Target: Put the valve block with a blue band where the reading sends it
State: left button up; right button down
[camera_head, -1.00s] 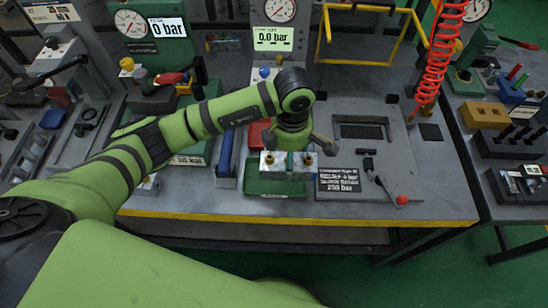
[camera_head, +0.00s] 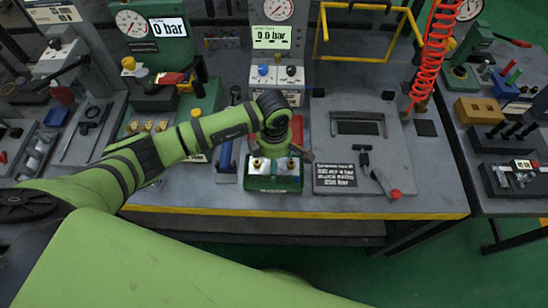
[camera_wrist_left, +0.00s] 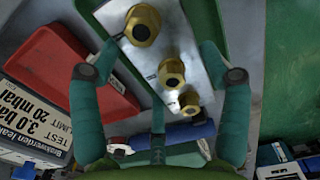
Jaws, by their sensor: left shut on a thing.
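A silvery valve block (camera_head: 274,168) with brass fittings is in my left gripper (camera_head: 275,152), over the front green tray (camera_head: 274,188) in the head view. The centre display (camera_head: 271,37) shows dashes before or beside "bar", while the left display (camera_head: 168,27) reads 0 bar. My right gripper is not in view.
A red tray (camera_wrist_left: 60,65) lies beside the block, partly hidden by my arm in the head view. Left stands a green fixture with brass fittings (camera_head: 147,127). A grey plate with a red-knobbed lever (camera_head: 395,193) and a black label (camera_head: 335,176) are to the right.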

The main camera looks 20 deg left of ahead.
pick_arm(q)
jog(key=shift+w+f, duration=0.1)
jog(key=o, duration=1.7)
jog(key=shift+r, duration=0.3)
notch_tip(320, 180, up, 12)
jog(key=b, duration=0.3)
jog(key=shift+f+b, duration=0.1)
jog(key=shift+b, duration=0.3)
jog(key=shift+s+f, duration=0.1)
jog(key=shift+s, duration=0.1)
